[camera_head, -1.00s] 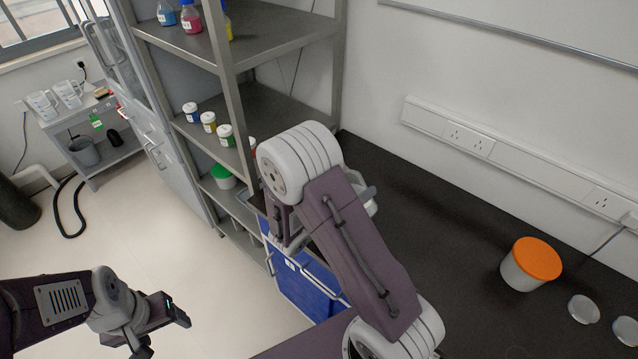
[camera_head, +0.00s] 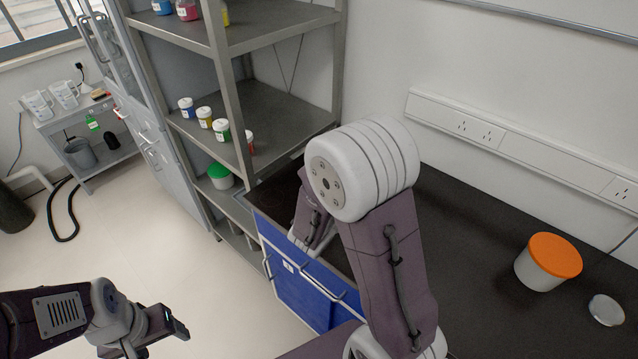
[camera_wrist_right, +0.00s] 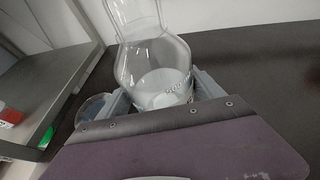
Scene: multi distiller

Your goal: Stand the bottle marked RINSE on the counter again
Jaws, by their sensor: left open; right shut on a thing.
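A clear glass bottle (camera_wrist_right: 153,62) with pale contents near its base is between the fingers of my right gripper (camera_wrist_right: 165,92) in the right wrist view. The gripper is shut on it. Small lettering shows near its base but is too blurred to read. Its neck points to the top of the picture. I cannot tell whether its base touches the counter (camera_head: 465,245). In the head view my right arm hides the bottle and gripper. My left gripper (camera_head: 152,343) is open and empty above the floor at lower left.
A white tub with an orange lid (camera_head: 548,262) and a clear round dish (camera_head: 606,310) are on the counter at right. A clear round object (camera_wrist_right: 93,108) is beside the bottle. A grey shelf (camera_head: 268,118) with several small jars adjoins the counter. Blue drawers (camera_head: 300,290) are below.

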